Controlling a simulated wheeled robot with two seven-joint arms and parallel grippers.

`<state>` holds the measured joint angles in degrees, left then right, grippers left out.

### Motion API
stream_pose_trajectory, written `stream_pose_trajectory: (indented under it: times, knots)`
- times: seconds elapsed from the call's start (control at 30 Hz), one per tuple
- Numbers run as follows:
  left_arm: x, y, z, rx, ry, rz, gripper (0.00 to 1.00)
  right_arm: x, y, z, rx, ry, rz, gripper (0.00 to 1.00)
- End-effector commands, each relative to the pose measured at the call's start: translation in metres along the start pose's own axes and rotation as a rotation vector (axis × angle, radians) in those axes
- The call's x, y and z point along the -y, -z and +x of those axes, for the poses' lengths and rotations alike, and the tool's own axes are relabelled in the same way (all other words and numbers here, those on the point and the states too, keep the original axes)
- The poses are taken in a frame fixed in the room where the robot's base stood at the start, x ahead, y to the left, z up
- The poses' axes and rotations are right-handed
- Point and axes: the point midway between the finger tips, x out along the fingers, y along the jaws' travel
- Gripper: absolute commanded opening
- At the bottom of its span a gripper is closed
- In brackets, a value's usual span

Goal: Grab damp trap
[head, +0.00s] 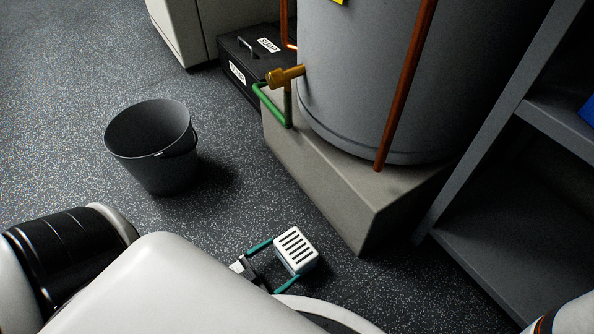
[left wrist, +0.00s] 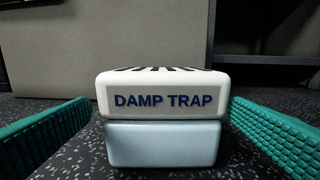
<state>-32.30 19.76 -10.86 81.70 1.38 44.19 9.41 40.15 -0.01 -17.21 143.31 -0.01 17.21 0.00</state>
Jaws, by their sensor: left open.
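The damp trap (head: 296,249) is a small box with a white slotted lid and a pale blue lower part. It stands upright on the dark speckled floor. In the left wrist view the damp trap (left wrist: 162,117) is centred, with its lettered front facing me. My left gripper (head: 274,265) is open, with one green finger on each side of the box. In the left wrist view the green fingers of my left gripper (left wrist: 160,140) show gaps to the box on both sides. My right gripper is not in view.
A grey tank (head: 375,80) stands on a beige plinth (head: 330,190) just behind the damp trap. A dark bucket (head: 152,145) stands on the floor at the left. Grey shelving (head: 490,240) is at the right. A black case (head: 243,60) lies farther back.

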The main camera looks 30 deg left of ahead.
Motion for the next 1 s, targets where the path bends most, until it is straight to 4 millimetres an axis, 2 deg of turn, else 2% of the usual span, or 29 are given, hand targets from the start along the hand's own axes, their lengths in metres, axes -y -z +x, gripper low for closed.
stream_pose_trajectory:
  times: [0.17,0.37,0.5,0.83,0.87,1.0]
  knots:
    - [0.001,0.003,0.011,0.002,0.0,0.0,1.0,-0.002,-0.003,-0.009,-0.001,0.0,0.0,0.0]
    - [0.002,0.012,0.033,0.002,0.0,0.0,1.0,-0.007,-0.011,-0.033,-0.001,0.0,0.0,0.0]
    - [0.003,0.01,0.051,0.004,0.001,0.001,1.0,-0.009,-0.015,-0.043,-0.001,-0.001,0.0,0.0]
    - [0.003,0.006,0.058,-0.001,0.0,0.0,1.0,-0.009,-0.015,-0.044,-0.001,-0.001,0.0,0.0]
    - [0.003,0.006,0.058,-0.001,0.0,0.0,0.98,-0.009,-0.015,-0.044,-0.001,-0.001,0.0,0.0]
    - [0.003,0.006,0.058,-0.001,0.0,0.0,0.75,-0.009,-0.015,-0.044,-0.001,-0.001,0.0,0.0]
